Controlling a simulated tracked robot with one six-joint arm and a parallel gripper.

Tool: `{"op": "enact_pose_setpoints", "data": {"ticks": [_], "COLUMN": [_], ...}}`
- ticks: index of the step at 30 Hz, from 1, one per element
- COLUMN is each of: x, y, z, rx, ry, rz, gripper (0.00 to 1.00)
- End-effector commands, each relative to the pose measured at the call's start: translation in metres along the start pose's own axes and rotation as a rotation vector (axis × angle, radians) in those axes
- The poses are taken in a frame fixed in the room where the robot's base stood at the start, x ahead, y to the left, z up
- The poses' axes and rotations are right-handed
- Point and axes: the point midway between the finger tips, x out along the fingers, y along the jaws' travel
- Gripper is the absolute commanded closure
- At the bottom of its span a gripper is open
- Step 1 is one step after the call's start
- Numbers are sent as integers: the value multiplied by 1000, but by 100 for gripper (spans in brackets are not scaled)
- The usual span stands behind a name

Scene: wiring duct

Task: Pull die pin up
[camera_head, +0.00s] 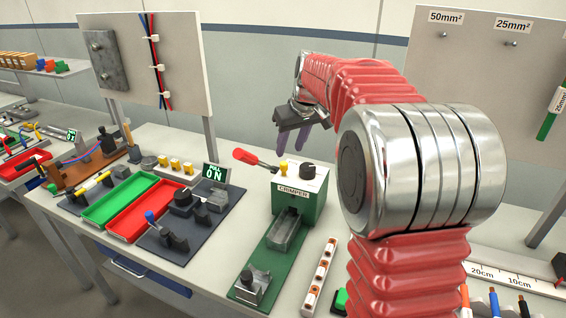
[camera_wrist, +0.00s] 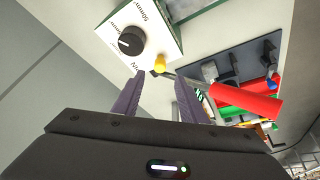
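The green-and-white crimper (camera_head: 296,209) stands on the table. A short yellow pin (camera_head: 283,169), which I take to be the die pin, stands up from its white top beside a black knob (camera_head: 307,172). My gripper (camera_head: 290,146) is above the crimper top, its purple fingers pointing down. In the wrist view my gripper (camera_wrist: 160,77) is open and empty, with a wide gap between its fingers. The yellow pin (camera_wrist: 160,63) shows just beyond the gap, between the fingertip lines, and looks apart from them. The black knob (camera_wrist: 131,41) shows beyond the left finger.
The crimper's red-handled lever (camera_head: 246,157) sticks out to the left; its red grip (camera_wrist: 246,103) lies beside the right finger in the wrist view. A dark fixture with an ON display (camera_head: 216,174), a red tray (camera_head: 144,208) and a green tray (camera_head: 118,199) stand left. A white strip (camera_head: 319,277) lies right.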

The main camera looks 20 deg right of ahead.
Motion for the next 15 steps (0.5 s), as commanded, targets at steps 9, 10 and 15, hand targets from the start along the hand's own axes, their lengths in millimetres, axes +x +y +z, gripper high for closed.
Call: {"op": "enact_pose_setpoints", "data": {"ticks": [9, 10, 15], "x": [50, 55, 73], "y": [0, 0, 0], "z": [0, 0, 0], "rx": [0, 0, -1], "ry": [-2, -2, -1], "rz": [-1, -1, 0], "gripper": [61, 61, 61]}}
